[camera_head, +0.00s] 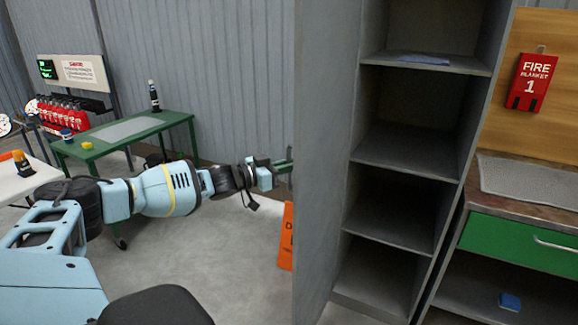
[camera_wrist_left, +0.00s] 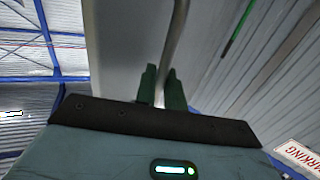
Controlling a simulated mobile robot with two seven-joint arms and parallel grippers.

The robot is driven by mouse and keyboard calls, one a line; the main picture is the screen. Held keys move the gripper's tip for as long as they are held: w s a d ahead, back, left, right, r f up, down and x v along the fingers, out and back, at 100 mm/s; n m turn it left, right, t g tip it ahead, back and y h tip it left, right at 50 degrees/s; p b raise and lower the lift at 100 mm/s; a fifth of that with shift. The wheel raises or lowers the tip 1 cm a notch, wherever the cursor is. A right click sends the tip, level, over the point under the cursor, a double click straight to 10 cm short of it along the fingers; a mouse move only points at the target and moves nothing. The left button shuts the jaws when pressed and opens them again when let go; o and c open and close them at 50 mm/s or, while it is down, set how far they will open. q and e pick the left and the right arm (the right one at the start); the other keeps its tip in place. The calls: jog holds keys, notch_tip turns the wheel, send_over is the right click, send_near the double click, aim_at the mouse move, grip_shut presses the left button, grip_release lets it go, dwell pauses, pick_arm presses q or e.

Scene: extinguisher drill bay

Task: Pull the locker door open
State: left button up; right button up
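The grey locker door (camera_head: 325,150) stands swung wide open, seen nearly edge-on in the head view, with the locker's shelves (camera_head: 405,150) exposed to its right. My left gripper (camera_head: 284,167) reaches the door's outer face from the left; the door's edge partly hides its fingertips. In the left wrist view, the green fingers of my left gripper (camera_wrist_left: 162,88) are close together on either side of the grey bar handle (camera_wrist_left: 177,35) and appear shut on it. The door's face (camera_wrist_left: 125,40) lies behind them. My right gripper is not in view.
A folded blue-grey cloth (camera_head: 425,60) lies on the upper shelf. An orange sign (camera_head: 286,236) stands beside the door's lower edge. A green table (camera_head: 130,133) is at the back left; a workbench (camera_head: 520,235) is right of the locker. Floor (camera_head: 215,265) left of the door is clear.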

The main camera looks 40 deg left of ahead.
pick_arm(q)
jog(key=shift+o, duration=0.5)
jog(key=v, duration=0.7)
jog(key=shift+s, duration=0.3)
jog(key=shift+a+r, duration=0.1)
dwell(0.3)
